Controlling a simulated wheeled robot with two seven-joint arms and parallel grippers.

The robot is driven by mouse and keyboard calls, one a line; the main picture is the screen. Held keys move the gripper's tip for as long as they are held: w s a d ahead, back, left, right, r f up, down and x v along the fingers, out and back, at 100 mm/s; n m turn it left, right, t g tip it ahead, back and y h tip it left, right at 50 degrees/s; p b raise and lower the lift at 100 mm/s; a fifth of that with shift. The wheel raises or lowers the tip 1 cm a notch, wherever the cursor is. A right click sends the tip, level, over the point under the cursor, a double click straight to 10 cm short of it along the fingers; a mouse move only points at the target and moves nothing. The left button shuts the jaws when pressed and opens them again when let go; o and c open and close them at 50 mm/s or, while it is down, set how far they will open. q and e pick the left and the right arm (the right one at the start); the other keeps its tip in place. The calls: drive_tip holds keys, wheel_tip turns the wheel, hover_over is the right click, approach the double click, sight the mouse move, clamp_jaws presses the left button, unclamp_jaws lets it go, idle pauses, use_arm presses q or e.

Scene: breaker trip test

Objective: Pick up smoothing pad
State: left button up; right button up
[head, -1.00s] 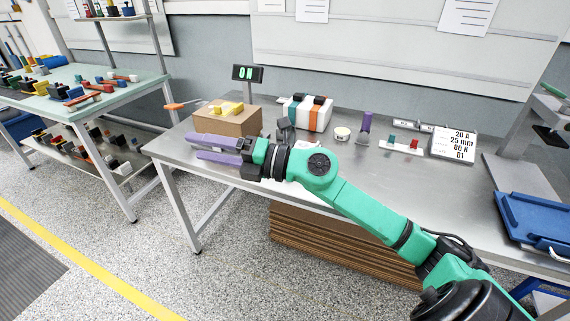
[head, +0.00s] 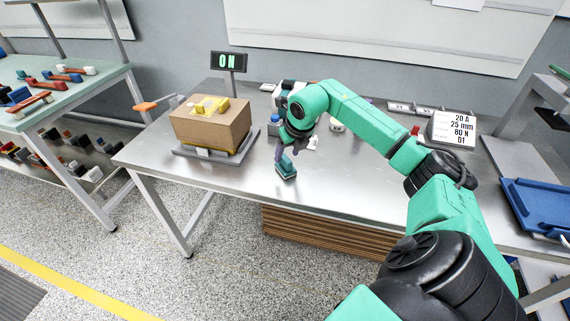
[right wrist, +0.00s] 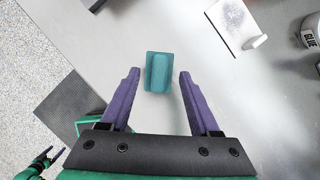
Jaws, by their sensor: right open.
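The smoothing pad, a small teal block with a raised grip, lies on the grey metal bench in the head view (head: 286,170). It also shows in the right wrist view (right wrist: 158,72). My right gripper (head: 283,154) is over it with the fingers pointing down. In the right wrist view its two purple fingers (right wrist: 160,74) are open, one on each side of the pad with a gap to each.
A cardboard box (head: 212,128) with a yellow item on top stands on a dark platform at the left. Behind it is an ON display (head: 229,62). A glue can (right wrist: 311,30) and a white holder (right wrist: 238,24) are right of the pad. The bench front is clear.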

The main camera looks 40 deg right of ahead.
sight(286, 158)
drive_tip(key=x, duration=0.3)
drive_tip(key=shift+s+a+p, duration=0.1)
drive_tip(key=shift+s+p, duration=0.05)
drive_tip(key=shift+p, duration=0.25)
drive_tip(key=shift+f, duration=0.5)
use_arm(q)
drive_tip(key=shift+w+r, duration=0.65)
drive_tip(key=shift+w, duration=0.1)
use_arm(e)
clamp_jaws()
